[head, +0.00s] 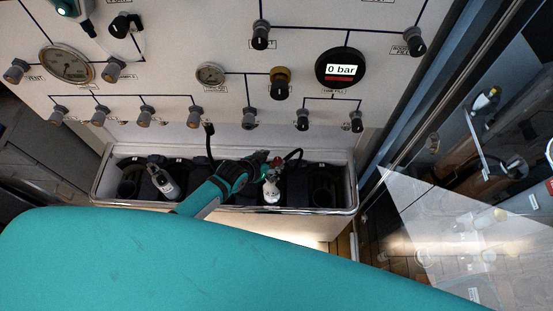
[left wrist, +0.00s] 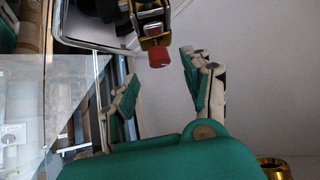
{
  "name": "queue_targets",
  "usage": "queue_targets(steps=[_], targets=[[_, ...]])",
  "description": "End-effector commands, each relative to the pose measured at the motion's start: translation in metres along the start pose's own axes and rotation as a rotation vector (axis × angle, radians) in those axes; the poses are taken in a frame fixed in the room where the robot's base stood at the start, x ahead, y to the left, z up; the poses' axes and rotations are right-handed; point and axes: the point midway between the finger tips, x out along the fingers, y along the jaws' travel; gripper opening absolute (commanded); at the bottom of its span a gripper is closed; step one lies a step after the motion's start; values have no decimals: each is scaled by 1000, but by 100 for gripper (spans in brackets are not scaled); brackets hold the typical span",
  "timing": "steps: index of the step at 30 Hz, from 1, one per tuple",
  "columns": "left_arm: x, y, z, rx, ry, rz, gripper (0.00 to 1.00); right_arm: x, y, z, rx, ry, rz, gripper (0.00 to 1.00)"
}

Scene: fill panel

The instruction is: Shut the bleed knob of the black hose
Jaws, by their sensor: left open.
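In the head view my left gripper (head: 262,163) reaches into the trough below the panel, close to a red knob (head: 277,161) above a white bottle (head: 271,191). A black hose (head: 296,153) curves at this bottle's top. In the left wrist view the red knob (left wrist: 158,57) sits on a brass and black fitting (left wrist: 152,22). The open fingers (left wrist: 160,72) stand on either side of it, with visible gaps and nothing held. The knob's turn position cannot be told. My right gripper is not in view.
The trough (head: 225,208) has a metal rim and holds another bottle (head: 166,184) on the left. A second black hose (head: 209,142) hangs from the panel. Above are several panel knobs, gauges and a display (head: 341,70) reading 0 bar. Glass stands at the right.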

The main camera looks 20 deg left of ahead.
Motion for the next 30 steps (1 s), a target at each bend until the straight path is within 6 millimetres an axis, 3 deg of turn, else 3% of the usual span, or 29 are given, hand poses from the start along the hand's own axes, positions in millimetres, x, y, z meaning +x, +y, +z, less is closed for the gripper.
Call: queue_targets(steps=[3, 9, 20, 30], targets=[[20, 0, -1, -1, 0, 0, 50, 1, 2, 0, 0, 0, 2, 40], [39, 0, 0, 1, -1, 0, 50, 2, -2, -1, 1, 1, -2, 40], [42, 0, 0, 0, 0, 0, 50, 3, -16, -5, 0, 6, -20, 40], [42, 0, 0, 0, 0, 0, 7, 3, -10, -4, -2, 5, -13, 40]])
